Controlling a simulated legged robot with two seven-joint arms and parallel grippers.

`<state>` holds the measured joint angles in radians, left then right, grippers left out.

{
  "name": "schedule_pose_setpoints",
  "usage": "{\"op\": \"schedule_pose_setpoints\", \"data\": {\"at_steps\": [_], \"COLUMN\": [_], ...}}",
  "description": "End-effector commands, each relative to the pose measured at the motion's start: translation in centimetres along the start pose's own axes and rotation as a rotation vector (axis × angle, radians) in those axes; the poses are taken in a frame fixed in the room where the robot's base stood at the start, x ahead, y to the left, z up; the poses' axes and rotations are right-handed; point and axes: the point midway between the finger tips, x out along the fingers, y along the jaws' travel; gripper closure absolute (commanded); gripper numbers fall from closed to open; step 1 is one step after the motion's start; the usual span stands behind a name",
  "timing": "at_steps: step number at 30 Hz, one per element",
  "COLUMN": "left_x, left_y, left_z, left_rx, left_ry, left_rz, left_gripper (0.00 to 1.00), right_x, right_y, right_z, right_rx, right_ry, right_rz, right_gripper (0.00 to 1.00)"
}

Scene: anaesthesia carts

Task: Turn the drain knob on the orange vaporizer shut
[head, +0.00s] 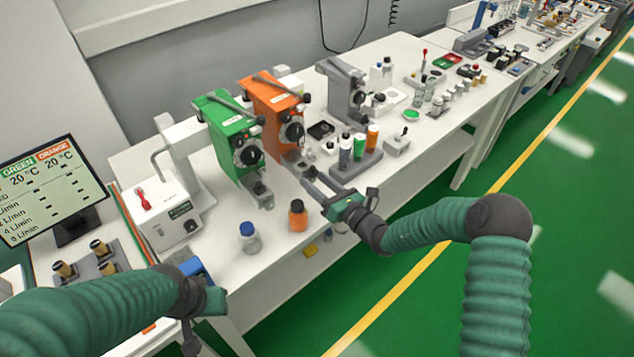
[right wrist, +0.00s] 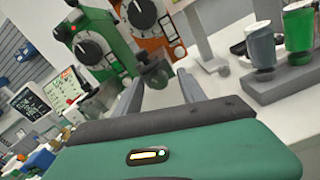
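The orange vaporizer (head: 268,112) stands on the white bench, with a dark dial on its front. It also shows in the right wrist view (right wrist: 152,45). A grey drain fitting (head: 302,164) sits low at its front. The knob itself is too small to make out. My right gripper (head: 312,180) is at this fitting with its fingers apart. In the right wrist view the grey fitting (right wrist: 155,74) shows between and just beyond the fingertips; contact cannot be told. My left gripper (head: 194,302) hangs at the bench's front edge, its fingers unclear.
A green vaporizer (head: 227,130) stands just left of the orange one, a grey vaporizer (head: 341,88) to the right. A rack (head: 352,165) with several bottles is close to my right gripper. An orange bottle (head: 297,216) and a blue-capped bottle (head: 249,240) stand near the front edge.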

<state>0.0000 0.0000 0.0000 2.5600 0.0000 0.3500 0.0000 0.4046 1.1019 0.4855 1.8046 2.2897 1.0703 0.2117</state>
Motion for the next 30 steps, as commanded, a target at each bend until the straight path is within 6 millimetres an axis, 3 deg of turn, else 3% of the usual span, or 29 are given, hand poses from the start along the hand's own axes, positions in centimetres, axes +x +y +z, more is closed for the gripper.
{"op": "schedule_pose_setpoints", "data": {"at_steps": [8, 11, 24, 30], "left_x": [0.1, 0.3, 1.2, 1.3], "left_y": [0.0, 0.0, 0.0, 0.0], "left_z": [0.0, 0.1, 0.3, 0.3], "left_rx": [0.0, 0.0, 0.0, 0.0], "left_ry": [0.0, 0.0, 0.0, 0.0], "left_rz": [0.0, 0.0, 0.0, 0.0], "left_gripper": [0.64, 0.64, 0.64, 0.64], "right_x": [-0.8, -2.6, -14.6, -16.6], "right_y": [-0.1, -0.2, -0.3, -0.2], "right_z": [-0.1, -0.1, -0.2, -0.2], "right_rx": [0.0, 0.001, 0.001, 0.002], "right_ry": [0.001, 0.003, 0.002, 0.002], "right_rz": [-0.002, -0.003, -0.004, -0.001], "right_gripper": [0.52, 0.52, 0.52, 0.52]}}
